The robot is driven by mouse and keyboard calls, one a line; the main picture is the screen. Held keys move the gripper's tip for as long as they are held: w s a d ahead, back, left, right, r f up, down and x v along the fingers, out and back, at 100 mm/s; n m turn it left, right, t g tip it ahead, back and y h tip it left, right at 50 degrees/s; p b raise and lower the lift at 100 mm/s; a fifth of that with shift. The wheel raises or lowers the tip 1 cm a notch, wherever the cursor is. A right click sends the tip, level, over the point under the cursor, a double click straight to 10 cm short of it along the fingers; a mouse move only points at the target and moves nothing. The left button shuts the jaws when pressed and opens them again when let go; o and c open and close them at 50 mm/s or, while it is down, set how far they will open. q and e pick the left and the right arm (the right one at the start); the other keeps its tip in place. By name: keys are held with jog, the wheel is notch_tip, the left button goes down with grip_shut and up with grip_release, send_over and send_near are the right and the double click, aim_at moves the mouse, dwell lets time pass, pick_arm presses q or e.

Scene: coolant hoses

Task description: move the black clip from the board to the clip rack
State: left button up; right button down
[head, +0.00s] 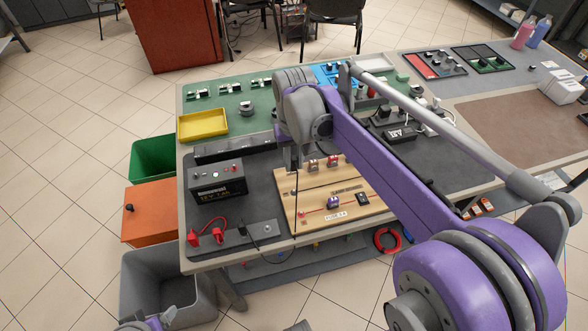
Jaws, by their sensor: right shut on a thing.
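My right gripper (293,160) points down over the left back edge of the wooden board (290,215). It is shut on a small dark thing, mostly hidden by the jaws; the thin black cable (295,215) hanging below suggests it is the black clip. The cable runs down across the board's left side to the dark strip at the front left.
A black battery (217,182) stands between the rack and a long dark bar. A yellow tray (203,124) is farther back on the green mat. Bins and an orange cabinet (150,212) stand at the table's left.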

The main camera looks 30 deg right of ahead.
aim_at(294, 158)
jog(key=shift+r+p, duration=1.05)
jog(key=shift+r, duration=0.6)
jog(key=s+a+f+b, duration=0.1)
jog(key=s+a+f, duration=0.1)
jog(key=a+f, duration=0.1)
jog(key=s+a+f+b, duration=0.2)
jog(key=a+f, duration=0.1)
jog(key=a, duration=0.1)
jog(key=s+a+f+b, duration=0.2)
jog(key=a+f, duration=0.1)
jog(key=a, duration=0.1)
jog(key=shift+s+a+f, duration=0.15)
jog(key=shift+a+f, duration=0.05)
jog(key=shift+f, duration=0.15)
jog(key=shift+f+b, duration=0.8)
jog(key=shift+f, duration=0.25)
jog(key=shift+f, duration=0.15)
jog(key=shift+f, duration=0.25)
